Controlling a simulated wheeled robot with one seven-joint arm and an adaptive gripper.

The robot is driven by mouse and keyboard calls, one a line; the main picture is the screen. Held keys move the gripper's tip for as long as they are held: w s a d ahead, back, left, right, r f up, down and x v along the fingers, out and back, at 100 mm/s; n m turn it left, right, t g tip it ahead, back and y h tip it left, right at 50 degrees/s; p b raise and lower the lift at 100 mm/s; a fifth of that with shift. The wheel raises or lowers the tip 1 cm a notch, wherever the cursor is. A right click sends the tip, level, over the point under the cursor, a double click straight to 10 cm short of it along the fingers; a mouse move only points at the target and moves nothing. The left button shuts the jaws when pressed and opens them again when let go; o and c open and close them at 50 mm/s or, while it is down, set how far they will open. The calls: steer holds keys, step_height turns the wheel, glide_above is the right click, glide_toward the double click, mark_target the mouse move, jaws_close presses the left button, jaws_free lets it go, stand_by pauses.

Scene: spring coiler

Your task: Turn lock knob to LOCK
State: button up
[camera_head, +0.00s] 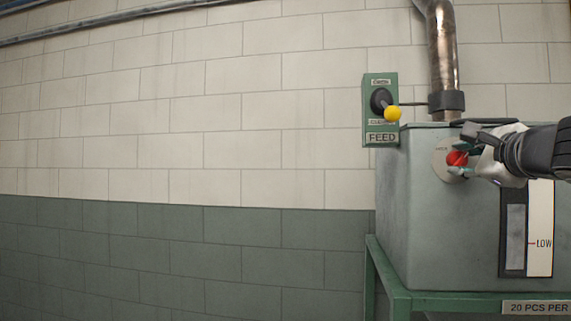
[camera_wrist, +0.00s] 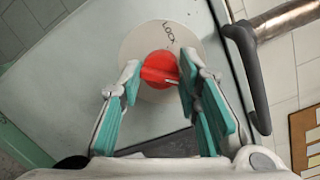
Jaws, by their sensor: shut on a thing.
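The red lock knob (camera_head: 456,158) is on a round pale plate (camera_head: 440,150) on the front of the grey-green machine box. In the wrist view the red knob (camera_wrist: 157,66) sits between the fingertips of my gripper (camera_wrist: 160,72), and a light line on it points to the right. The word LOCK shows on the pale plate (camera_wrist: 140,37) above the knob. My gripper (camera_head: 466,160) reaches in from the right in the head view and is shut on the knob, covering part of it.
A metal pipe (camera_head: 442,50) rises behind. A LOW gauge (camera_head: 540,230) is below my gripper. A dark curved handle (camera_wrist: 248,75) is right of my fingers.

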steer(key=n+b, duration=0.2)
steer(key=n, duration=0.2)
steer(key=shift+r, duration=0.1)
steer(key=n+g+b, duration=0.1)
steer(key=n+b, duration=0.1)
steer(key=n, duration=0.2)
steer(key=shift+a+h, duration=0.1)
steer(key=shift+h, duration=0.3)
steer(key=n+b, duration=0.2)
steer(key=n, duration=0.2)
steer(key=shift+n+g+h+b, duration=0.4)
steer(key=shift+n+b, duration=0.65)
steer(key=shift+n, duration=0.75)
steer(key=o, duration=1.1)
steer(key=shift+a, duration=0.1)
